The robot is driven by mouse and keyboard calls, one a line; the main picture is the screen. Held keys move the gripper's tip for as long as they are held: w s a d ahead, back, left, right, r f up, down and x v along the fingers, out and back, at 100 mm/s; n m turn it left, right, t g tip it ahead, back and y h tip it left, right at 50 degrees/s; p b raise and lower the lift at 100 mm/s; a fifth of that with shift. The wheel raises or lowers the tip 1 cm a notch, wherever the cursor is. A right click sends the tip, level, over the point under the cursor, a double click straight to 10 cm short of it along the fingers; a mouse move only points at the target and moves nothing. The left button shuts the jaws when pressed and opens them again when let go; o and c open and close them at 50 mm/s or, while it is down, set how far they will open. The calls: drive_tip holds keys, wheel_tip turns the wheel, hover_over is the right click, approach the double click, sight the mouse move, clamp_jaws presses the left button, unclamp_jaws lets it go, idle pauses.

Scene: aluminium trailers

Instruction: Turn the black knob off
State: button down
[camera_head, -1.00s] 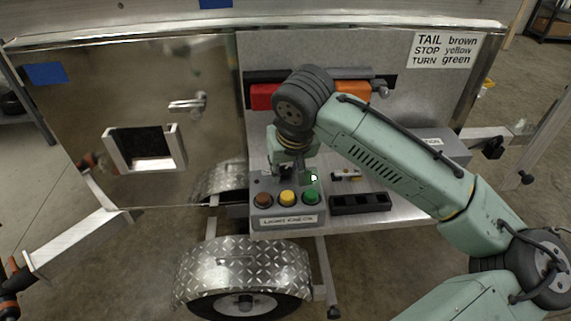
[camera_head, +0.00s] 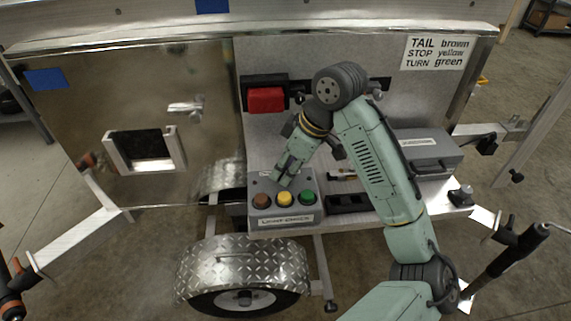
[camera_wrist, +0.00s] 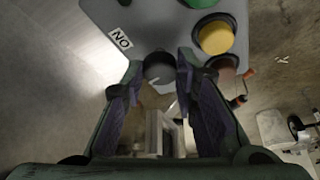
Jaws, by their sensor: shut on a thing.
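The black knob (camera_wrist: 158,72) shows in the wrist view between my two fingers, on the grey control box near a white label reading "ON" (camera_wrist: 121,38). A white mark shows on the knob. My gripper (camera_wrist: 162,68) is shut on the knob. In the head view my gripper (camera_head: 282,180) comes down at a slant onto the back of the grey box (camera_head: 260,223), and it hides the knob there. The box front carries a brown button (camera_head: 261,201), a yellow button (camera_head: 285,199) and a green button (camera_head: 307,198).
The box stands on a metal shelf beside a black tray (camera_head: 348,204) and a grey case (camera_head: 428,150). A red lamp (camera_head: 266,100) is on the panel behind. A diamond-plate fender and wheel (camera_head: 243,266) are below.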

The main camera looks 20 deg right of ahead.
drive_tip(key=n, duration=0.1)
drive_tip(key=n+p, duration=0.1)
drive_tip(key=shift+w+r+n+g+y, duration=0.1)
drive_tip(key=shift+r+n+g+y, duration=0.05)
drive_tip(key=shift+n+g+y, duration=0.2)
drive_tip(key=shift+w+d+n+g+p, duration=0.1)
drive_tip(key=shift+n+g+p, duration=0.5)
drive_tip(key=shift+n, duration=0.55)
drive_tip(key=c, duration=1.3)
unclamp_jaws()
drive_tip(key=v, duration=1.1)
drive_tip(key=shift+d+r, duration=0.3)
